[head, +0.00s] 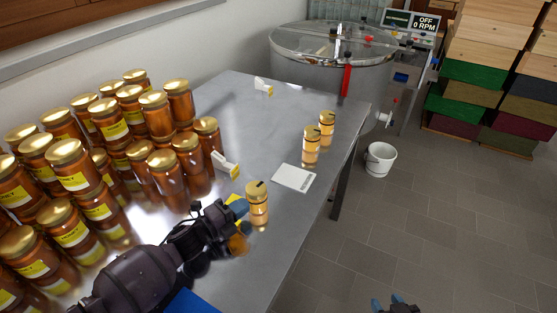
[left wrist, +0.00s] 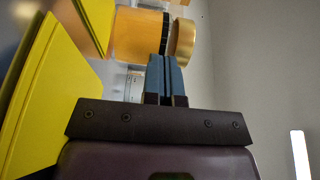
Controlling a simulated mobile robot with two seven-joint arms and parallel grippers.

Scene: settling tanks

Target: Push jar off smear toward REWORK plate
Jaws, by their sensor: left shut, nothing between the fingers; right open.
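A small amber honey jar (head: 257,205) with a gold lid stands upright on the steel table. My left gripper (head: 242,210) is shut and empty just left of the jar. In the left wrist view its blue fingertips (left wrist: 167,78) are close beside the jar (left wrist: 138,35); whether they touch is unclear. An amber smear (head: 238,243) shows on the table below and left of the jar, partly hidden by the gripper. The white REWORK plate (head: 293,178) lies flat and empty beyond the jar to the right. My right gripper (head: 397,304) is open at the bottom edge, off the table.
Many large honey jars (head: 66,165) stand stacked at the left. Two small jars (head: 318,137) stand near the table's right edge, beyond the plate. A small white-yellow holder (head: 226,164) stands left of the plate. Something yellow (left wrist: 45,95) is close to my left gripper.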

